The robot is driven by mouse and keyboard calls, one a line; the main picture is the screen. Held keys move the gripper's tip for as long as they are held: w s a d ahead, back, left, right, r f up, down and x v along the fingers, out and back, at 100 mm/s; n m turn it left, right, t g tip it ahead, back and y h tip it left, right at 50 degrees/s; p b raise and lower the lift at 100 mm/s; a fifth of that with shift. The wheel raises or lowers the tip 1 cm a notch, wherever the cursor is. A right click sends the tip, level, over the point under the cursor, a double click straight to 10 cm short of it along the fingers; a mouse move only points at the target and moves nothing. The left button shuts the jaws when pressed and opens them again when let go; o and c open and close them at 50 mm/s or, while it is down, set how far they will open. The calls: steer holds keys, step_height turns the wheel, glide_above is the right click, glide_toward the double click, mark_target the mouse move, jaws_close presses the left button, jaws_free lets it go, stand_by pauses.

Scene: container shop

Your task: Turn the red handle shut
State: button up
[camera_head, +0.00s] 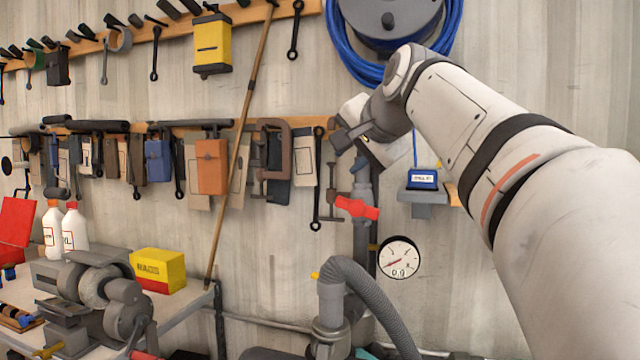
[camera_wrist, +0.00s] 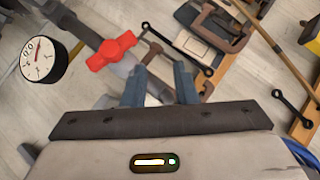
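The red handle (camera_head: 357,208) sits on the grey upright pipe (camera_head: 361,240) at the wall. It lies roughly crosswise to the pipe, its right end a little lower. In the wrist view the red handle (camera_wrist: 112,50) is at the upper left, over the grey pipe (camera_wrist: 75,30). My gripper (camera_wrist: 160,72) has its two fingers apart with nothing between them. The handle is ahead of and left of the fingers there, and not between them. In the head view my gripper (camera_head: 346,138) is above the handle, clear of it; its fingertips are hard to make out.
A round gauge (camera_head: 399,258) hangs right of the pipe. A blue box (camera_head: 422,178) sits on a small shelf right of the handle. A rusty clamp (camera_head: 272,150) and a wrench (camera_head: 317,180) hang left. A ribbed grey hose (camera_head: 370,290) curves below. A broom leans further left.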

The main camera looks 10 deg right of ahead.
mark_target(359, 203)
steer(key=o, duration=0.4)
steer(key=f+h, duration=0.1)
steer(key=w+d+f+n+g+h, duration=0.1)
steer(key=f+n+g+h, duration=0.1)
steer(key=f, duration=0.1)
steer(key=shift+w+d+p, duration=0.25)
steer(key=shift+w+p, duration=0.05)
steer(key=shift+p, duration=0.05)
steer(key=o, duration=0.3)
steer(key=shift+w+d+f+n+g+h, duration=0.1)
steer(key=shift+d+f+n+g+h, duration=0.3)
steer(key=shift+g+h, duration=0.15)
steer(key=shift+o, duration=1)
steer(key=shift+w+d+f, duration=0.1)
steer(key=shift+w+f, duration=0.1)
steer(key=shift+w, duration=0.05)
steer(key=o, duration=0.7)
steer(key=p+x, duration=0.1)
steer(key=x, duration=0.5)
steer(key=shift+p, duration=0.3)
steer(key=shift+w+f, duration=0.35)
steer(key=shift+c, duration=0.3)
